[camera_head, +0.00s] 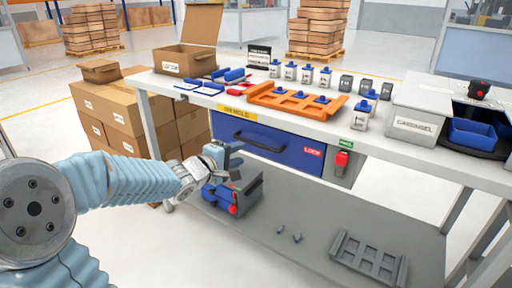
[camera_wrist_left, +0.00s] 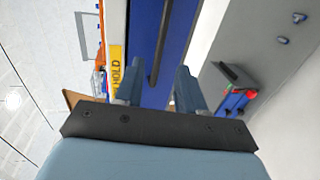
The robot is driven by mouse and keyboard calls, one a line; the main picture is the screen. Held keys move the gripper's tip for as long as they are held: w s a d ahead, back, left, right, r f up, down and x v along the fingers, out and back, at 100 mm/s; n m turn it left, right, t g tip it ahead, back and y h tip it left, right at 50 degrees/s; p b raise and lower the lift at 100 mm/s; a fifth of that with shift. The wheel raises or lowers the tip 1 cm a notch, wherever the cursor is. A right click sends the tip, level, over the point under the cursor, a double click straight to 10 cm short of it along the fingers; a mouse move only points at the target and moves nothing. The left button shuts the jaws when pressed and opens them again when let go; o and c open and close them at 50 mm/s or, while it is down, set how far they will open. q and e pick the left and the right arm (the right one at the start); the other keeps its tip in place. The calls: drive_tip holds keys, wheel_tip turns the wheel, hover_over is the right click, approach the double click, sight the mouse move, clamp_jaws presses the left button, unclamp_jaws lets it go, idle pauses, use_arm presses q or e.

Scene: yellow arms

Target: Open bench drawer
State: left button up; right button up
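The bench drawer (camera_head: 297,153) has a blue front with a dark bar handle (camera_head: 258,142) and sits flush under the white bench top; it looks closed. My left gripper (camera_head: 230,158) is in front of the drawer's left end, just below and left of the handle. In the left wrist view the gripper (camera_wrist_left: 160,68) is open and empty, its two fingers apart. The drawer front (camera_wrist_left: 146,32) and the handle (camera_wrist_left: 161,45) show beyond and between the fingertips, apart from them. My right gripper is not in view.
An orange rack (camera_head: 297,101) and several small blue-capped parts stand on the bench top (camera_head: 220,92). A red lock-like piece (camera_head: 342,158) hangs right of the drawer. A blue-grey device (camera_head: 240,195) and a grey rack (camera_head: 369,260) lie on the lower shelf. Cardboard boxes (camera_head: 115,115) stand left.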

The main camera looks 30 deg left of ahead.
sight(257, 145)
use_arm(q)
drive_tip(key=b+x, duration=0.1)
drive_tip(key=x, duration=0.8)
drive_tip(key=shift+w+d+f, duration=0.1)
drive_tip(key=shift+w, duration=0.2)
clamp_jaws()
